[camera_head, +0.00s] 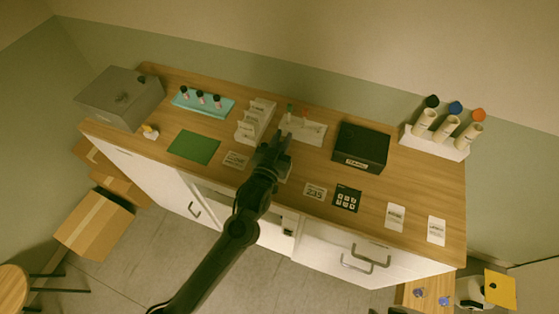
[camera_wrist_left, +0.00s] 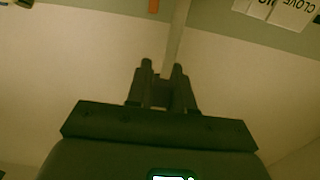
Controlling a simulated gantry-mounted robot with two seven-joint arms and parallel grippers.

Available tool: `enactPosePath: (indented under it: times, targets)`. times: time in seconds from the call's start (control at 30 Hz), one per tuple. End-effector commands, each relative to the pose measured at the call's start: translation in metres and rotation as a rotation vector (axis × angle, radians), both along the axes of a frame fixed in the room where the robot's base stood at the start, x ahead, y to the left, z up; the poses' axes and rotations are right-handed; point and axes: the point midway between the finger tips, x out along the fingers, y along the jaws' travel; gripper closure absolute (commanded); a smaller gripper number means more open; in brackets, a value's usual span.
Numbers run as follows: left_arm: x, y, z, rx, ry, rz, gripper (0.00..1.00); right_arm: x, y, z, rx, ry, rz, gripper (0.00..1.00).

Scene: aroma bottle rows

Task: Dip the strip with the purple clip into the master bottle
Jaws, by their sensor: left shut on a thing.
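My left gripper (camera_head: 283,138) is over the middle of the wooden counter, beside the white strip stand. In the left wrist view its fingers (camera_wrist_left: 161,80) are closed on a thin pale strip (camera_wrist_left: 178,38). I cannot make out a purple clip on it; the fingers hide that end. A green clip (camera_head: 290,107) and a red clip (camera_head: 305,113) stand behind the gripper. I cannot tell which bottle is the master. Three small dark-capped bottles (camera_head: 201,97) stand on a teal tray, and three pale bottles (camera_head: 447,127) with black, blue and orange caps lean in a white rack.
A black box (camera_head: 361,146) stands right of the gripper. A grey box (camera_head: 120,97) is at the far left. A green mat (camera_head: 194,147) and labelled cards (camera_head: 315,191) lie on the counter (camera_head: 420,190). A white rack of cards (camera_head: 256,120) stands close left of the gripper.

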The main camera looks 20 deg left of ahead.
Motion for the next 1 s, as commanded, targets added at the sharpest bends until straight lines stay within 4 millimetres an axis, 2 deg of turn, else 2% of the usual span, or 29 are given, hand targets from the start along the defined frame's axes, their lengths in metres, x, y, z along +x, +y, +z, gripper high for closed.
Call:
enactPosePath:
  times: [0.1, 1.0]
  targets:
    - [0.000, 0.000, 0.013, 0.000, 0.000, 0.000, 1.00, 0.000, -0.001, 0.012, -0.004, -0.001, 0.003, 0.57]
    - [0.000, 0.000, 0.072, 0.000, 0.000, 0.000, 1.00, 0.000, 0.000, 0.071, 0.000, 0.000, -0.001, 0.57]
